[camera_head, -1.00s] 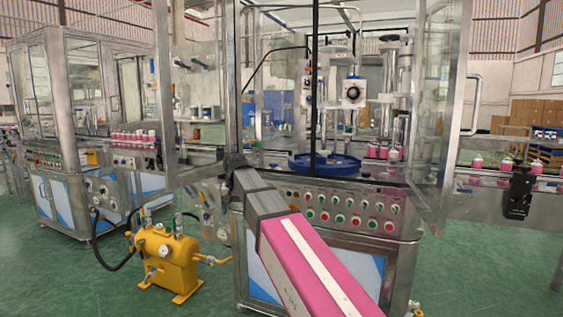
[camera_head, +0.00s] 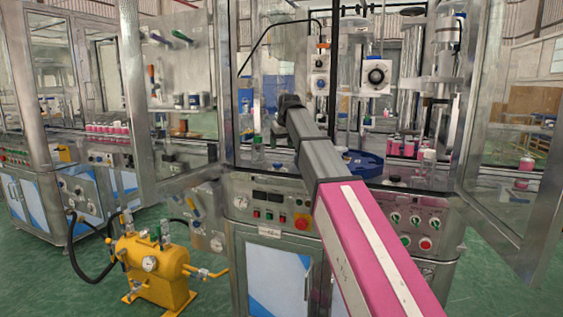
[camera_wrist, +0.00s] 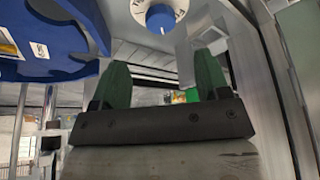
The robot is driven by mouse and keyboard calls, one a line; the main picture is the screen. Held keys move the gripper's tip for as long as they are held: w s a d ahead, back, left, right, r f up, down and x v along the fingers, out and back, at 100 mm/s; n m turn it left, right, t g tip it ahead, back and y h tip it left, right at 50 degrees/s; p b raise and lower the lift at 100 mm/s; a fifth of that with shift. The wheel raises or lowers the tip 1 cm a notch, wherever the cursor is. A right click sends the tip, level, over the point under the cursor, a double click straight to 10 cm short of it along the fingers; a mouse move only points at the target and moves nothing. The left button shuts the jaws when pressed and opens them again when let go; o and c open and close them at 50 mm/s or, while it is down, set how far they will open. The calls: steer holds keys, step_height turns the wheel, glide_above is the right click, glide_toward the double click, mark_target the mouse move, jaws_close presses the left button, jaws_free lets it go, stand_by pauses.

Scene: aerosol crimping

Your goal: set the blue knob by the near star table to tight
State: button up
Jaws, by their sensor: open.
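The blue knob (camera_wrist: 160,17) shows at the top of the wrist view, set in a white round dial with markings. Its pointer setting is too small to read. The blue star table (camera_wrist: 50,42) is at the upper left of that view, with scalloped edges and a label; in the head view the blue star table (camera_head: 363,164) sits partly behind my arm. My gripper (camera_wrist: 162,78) has two green fingers spread apart with nothing between them. The knob is beyond the fingertips, apart from them. In the head view the fingers are hidden and I cannot make out this knob.
Open glass doors with metal frames (camera_head: 140,110) stand on either side of the machine. A front panel of buttons (camera_head: 270,205) lies below my arm. A yellow tank (camera_head: 155,265) stands on the floor at left. Pink-bodied cans (camera_head: 405,148) stand behind the star table.

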mark_target(278, 163)
steer(key=x, duration=0.9)
steer(key=shift+f, duration=0.2)
steer(key=c, duration=0.9)
